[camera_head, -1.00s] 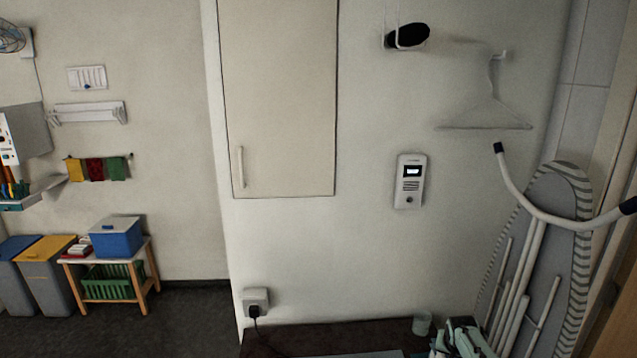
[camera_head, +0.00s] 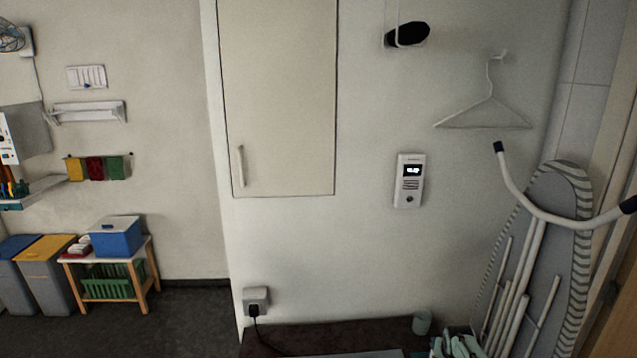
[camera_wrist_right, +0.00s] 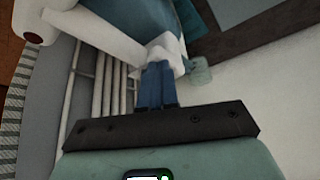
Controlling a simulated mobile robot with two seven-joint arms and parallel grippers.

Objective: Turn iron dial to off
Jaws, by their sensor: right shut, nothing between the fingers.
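In the right wrist view, a white and teal body (camera_wrist_right: 158,17), which looks like the iron, is at the top of the picture. I cannot make out its dial. My right gripper (camera_wrist_right: 159,66) is shut, its two blue fingers side by side. The fingertips are at or against a white part of that body; contact cannot be told. In the head view, a pale green and white cluster (camera_head: 457,345) is cut off by the bottom edge; gripper and iron cannot be told apart there. My left gripper is not in view.
A dark worktop (camera_head: 330,337) runs along the wall, with a cup (camera_head: 422,323) near the cluster. An ironing board (camera_head: 560,240) leans at the right. A curved white tube (camera_head: 545,212) juts out before it. A hanger (camera_head: 485,112) and intercom (camera_head: 408,181) are on the wall.

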